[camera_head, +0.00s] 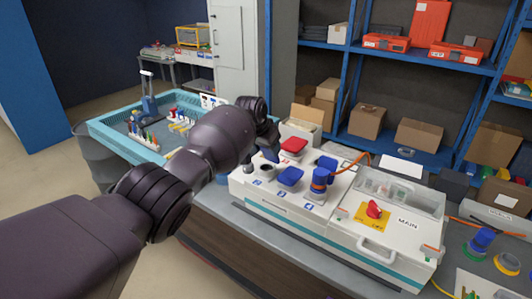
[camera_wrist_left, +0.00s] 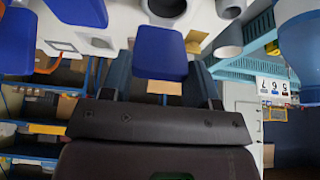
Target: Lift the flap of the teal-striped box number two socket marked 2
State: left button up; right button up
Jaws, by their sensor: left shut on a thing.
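The teal-striped white box (camera_head: 262,208) stands on the bench with several sockets on its top. My left gripper (camera_head: 268,143) reaches over its back left corner and is shut on a blue flap (camera_wrist_left: 160,52), which shows in front of the fingers in the left wrist view. Below the gripper, an uncovered round socket (camera_head: 267,168) shows. A blue flap (camera_head: 290,176), a red flap (camera_head: 293,144) and another blue flap (camera_head: 327,162) are nearby. The small blue number labels are too small to read surely. My right gripper is out of view.
A MAIN switch box (camera_head: 398,222) with a clear lid adjoins at right. A teal tray (camera_head: 112,138) with tools is at left. Loose plugs (camera_head: 480,240) lie at far right.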

pick_arm(q)
jog(key=shift+w+d+f+g+y+b, duration=0.1)
jog(key=shift+w+d+g+y+b, duration=0.15)
jog(key=shift+g+y+b, duration=0.3)
jog(key=shift+w+b, duration=0.1)
jog(key=shift+b, duration=0.3)
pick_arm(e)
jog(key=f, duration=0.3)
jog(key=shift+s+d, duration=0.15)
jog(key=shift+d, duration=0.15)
pick_arm(q)
jog(key=shift+d, duration=0.1)
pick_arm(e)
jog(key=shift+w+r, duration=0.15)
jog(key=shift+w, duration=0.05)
pick_arm(q)
jog(key=shift+r, duration=0.2)
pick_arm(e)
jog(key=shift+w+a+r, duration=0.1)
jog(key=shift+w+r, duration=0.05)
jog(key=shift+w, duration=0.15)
